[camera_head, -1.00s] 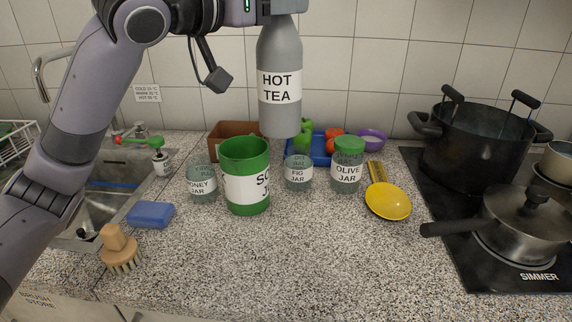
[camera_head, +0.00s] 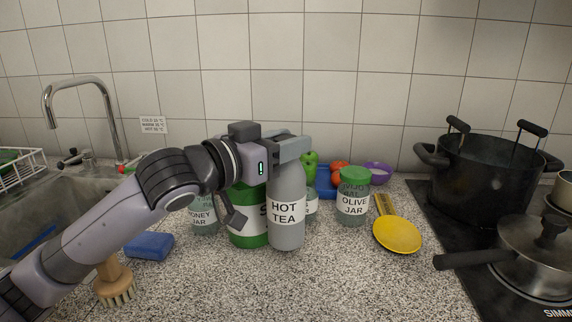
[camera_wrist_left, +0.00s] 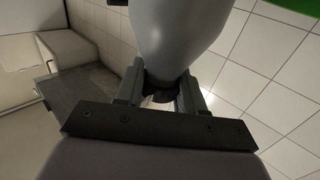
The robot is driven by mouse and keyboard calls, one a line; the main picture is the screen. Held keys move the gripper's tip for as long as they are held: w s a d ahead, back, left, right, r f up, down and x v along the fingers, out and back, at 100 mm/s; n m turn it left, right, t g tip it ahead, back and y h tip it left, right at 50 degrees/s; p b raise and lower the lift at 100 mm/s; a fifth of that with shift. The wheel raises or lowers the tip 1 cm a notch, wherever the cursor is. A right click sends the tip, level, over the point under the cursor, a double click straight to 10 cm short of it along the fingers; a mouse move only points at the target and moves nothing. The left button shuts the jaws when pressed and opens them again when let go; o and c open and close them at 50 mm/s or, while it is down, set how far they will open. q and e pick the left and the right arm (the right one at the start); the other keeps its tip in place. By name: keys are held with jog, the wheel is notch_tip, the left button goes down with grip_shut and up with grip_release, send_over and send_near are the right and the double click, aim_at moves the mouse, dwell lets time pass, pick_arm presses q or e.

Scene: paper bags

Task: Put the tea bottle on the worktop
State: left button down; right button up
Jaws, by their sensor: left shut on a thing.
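The tea bottle (camera_head: 286,213) is grey with a white "HOT TEA" label. It is upright, low over the speckled worktop (camera_head: 290,290), in front of the green jar; I cannot tell whether its base touches the surface. My right gripper is not in view.
A green jar (camera_head: 248,228) stands close behind and left of the bottle. The olive jar (camera_head: 353,200), yellow spoon (camera_head: 398,235) and hob with pots (camera_head: 490,180) are to the right. A blue sponge (camera_head: 149,246) and brush (camera_head: 115,283) lie left. The front middle worktop is clear.

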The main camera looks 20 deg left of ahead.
aim_at(286, 194)
pick_arm(q)
notch_tip(286, 194, down, 3)
jog(key=shift+b, duration=0.3)
jog(key=shift+f, duration=0.2)
jog(key=c, duration=0.7)
grip_release()
jog(key=shift+f, duration=0.1)
